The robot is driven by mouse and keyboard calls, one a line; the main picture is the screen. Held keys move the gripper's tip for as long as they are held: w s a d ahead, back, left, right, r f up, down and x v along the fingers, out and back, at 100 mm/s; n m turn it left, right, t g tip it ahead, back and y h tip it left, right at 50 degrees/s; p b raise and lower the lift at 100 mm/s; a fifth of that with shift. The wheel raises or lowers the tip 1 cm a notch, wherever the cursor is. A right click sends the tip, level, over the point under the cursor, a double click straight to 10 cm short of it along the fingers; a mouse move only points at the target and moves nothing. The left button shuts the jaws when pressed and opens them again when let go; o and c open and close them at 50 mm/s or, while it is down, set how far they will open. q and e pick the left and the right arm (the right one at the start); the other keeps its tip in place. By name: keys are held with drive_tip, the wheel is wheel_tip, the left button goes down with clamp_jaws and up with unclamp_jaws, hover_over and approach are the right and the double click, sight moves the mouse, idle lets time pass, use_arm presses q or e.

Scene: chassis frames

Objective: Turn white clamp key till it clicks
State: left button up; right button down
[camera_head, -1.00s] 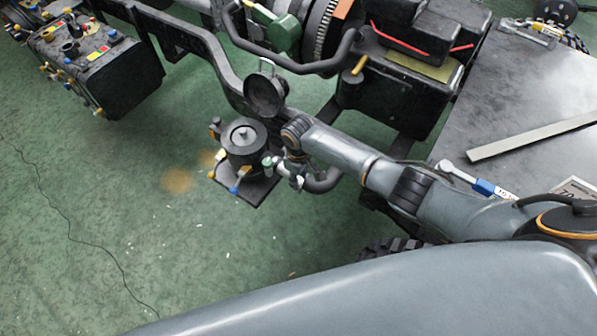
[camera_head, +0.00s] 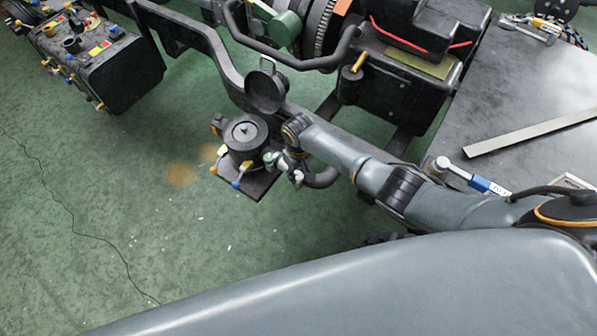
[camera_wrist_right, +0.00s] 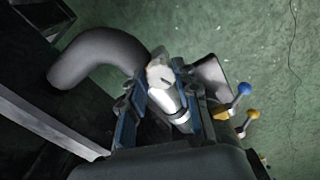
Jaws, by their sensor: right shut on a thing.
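My right gripper (camera_head: 283,164) is beside a round black canister (camera_head: 245,133) on a dark plate. In the right wrist view its blue-padded fingers (camera_wrist_right: 163,98) are shut on a pale, whitish-silver piece (camera_wrist_right: 160,74), which I take to be the white clamp key. The key's end shows between and just past the fingertips. Its lower part and its seat are partly hidden by the fingers. In the head view the gripper covers most of it. My left gripper is not in view.
A thick dark bent pipe (camera_wrist_right: 92,55) is close by the fingers. Blue (camera_wrist_right: 244,88) and yellow (camera_wrist_right: 252,113) knobbed levers stand on the other side. A black frame rail (camera_head: 208,48) runs behind. A metal-topped table (camera_head: 530,80) is at right. Green floor is open at left.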

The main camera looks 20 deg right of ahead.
sight(298, 175)
drive_tip(key=c, duration=1)
unclamp_jaws()
drive_tip(key=shift+r, duration=0.1)
wheel_tip(298, 175, up, 12)
drive_tip(key=shift+f, duration=0.1)
